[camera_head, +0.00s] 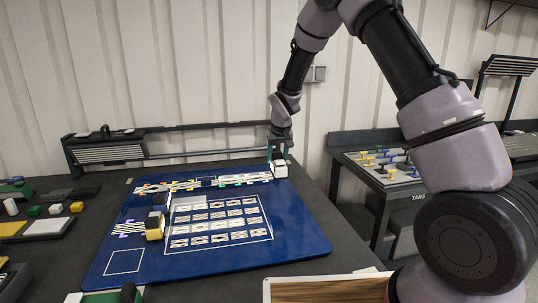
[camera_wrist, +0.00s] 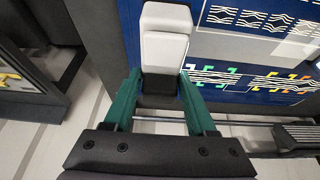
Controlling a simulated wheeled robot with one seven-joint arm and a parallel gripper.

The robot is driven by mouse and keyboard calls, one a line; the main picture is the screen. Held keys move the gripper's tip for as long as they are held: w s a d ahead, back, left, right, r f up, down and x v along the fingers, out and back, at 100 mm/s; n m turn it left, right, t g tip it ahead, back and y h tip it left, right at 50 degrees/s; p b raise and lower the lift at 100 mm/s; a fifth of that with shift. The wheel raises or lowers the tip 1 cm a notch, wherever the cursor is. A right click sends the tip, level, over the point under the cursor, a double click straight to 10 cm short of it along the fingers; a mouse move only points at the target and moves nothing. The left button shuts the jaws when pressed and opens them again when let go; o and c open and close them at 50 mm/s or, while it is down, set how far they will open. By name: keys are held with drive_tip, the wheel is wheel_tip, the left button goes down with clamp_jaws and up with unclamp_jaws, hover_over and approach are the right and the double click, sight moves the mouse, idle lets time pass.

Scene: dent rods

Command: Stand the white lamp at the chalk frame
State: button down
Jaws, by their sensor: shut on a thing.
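The white lamp (camera_head: 280,171) is a pale, blocky piece at the back right corner of the blue mat (camera_head: 290,228). My gripper (camera_head: 278,156) is above it with its green fingers shut on it. In the wrist view the lamp (camera_wrist: 164,50) sits between the fingertips of my gripper (camera_wrist: 161,84), with a dark part between them. I cannot tell whether the lamp touches the surface below. The chalk frame (camera_head: 125,261) appears to be the empty white square outline at the mat's front left, far from my gripper.
A yellow and black block (camera_head: 154,229) and a dark block (camera_head: 160,200) stand on the mat's left side. A larger white outline holds rows of printed cards (camera_head: 217,222). A rail structure (camera_head: 180,142) runs behind the mat. A wood-topped tray (camera_head: 320,290) is at the front.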

drive_tip(key=shift+w+a+f, duration=0.1)
drive_tip(key=shift+a+f, duration=0.5)
drive_tip(key=shift+f, duration=1.05)
drive_tip(key=shift+s+a+f, duration=0.1)
drive_tip(key=shift+a+f, duration=0.45)
drive_tip(key=shift+f, duration=1.1)
drive_tip(key=shift+w+a+f, duration=0.1)
drive_tip(key=shift+a+f, duration=0.5)
drive_tip(key=shift+f, duration=1.05)
drive_tip(key=shift+f, duration=0.4)
drive_tip(key=shift+c, duration=0.6)
unclamp_jaws()
